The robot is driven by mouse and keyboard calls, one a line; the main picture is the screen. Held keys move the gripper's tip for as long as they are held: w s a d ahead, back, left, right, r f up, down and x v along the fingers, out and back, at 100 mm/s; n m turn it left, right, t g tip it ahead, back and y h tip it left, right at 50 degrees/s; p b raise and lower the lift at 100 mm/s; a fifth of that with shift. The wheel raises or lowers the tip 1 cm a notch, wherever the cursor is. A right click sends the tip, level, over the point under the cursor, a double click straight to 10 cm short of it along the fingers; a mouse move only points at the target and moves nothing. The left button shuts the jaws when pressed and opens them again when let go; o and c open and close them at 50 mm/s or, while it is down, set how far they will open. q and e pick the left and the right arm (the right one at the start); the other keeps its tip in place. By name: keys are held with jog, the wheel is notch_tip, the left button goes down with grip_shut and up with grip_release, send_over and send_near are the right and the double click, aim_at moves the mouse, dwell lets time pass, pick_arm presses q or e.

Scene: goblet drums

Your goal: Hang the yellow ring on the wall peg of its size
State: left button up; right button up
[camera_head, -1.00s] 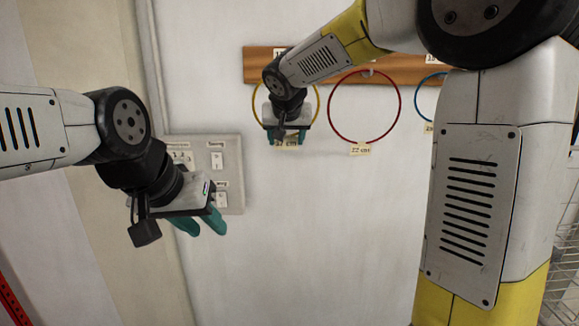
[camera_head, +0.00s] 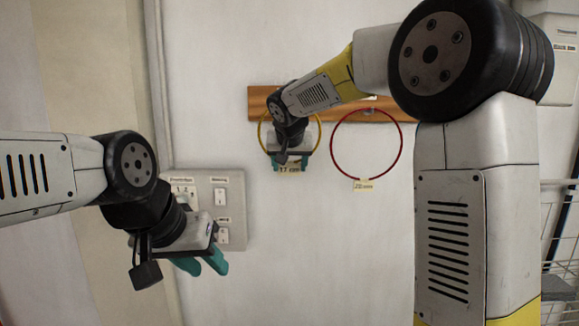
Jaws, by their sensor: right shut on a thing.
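The yellow ring (camera_head: 260,129) is upright at the left part of the wooden peg board (camera_head: 258,104), with a "17 cm" tag (camera_head: 289,169) at its bottom. My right gripper (camera_head: 290,162) points down and is shut on the lower part of the yellow ring. My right wrist and forearm cover the ring's top and the board behind it, so I cannot tell whether a peg is inside the ring. My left gripper (camera_head: 203,266) is empty, low on the left, its teal fingers apart.
A red ring (camera_head: 331,145) hangs to the right, with a tag below. A grey switch panel (camera_head: 232,210) is on the wall beside my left gripper. A wire rack (camera_head: 555,215) stands at the far right. The wall below the rings is clear.

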jog(key=shift+w+f, duration=0.3)
jog(key=shift+w, duration=0.7)
jog(key=shift+w+f, duration=0.35)
jog(key=shift+w, duration=0.65)
jog(key=shift+w+f, duration=0.3)
jog(key=shift+w, duration=0.7)
jog(key=o, duration=1.6)
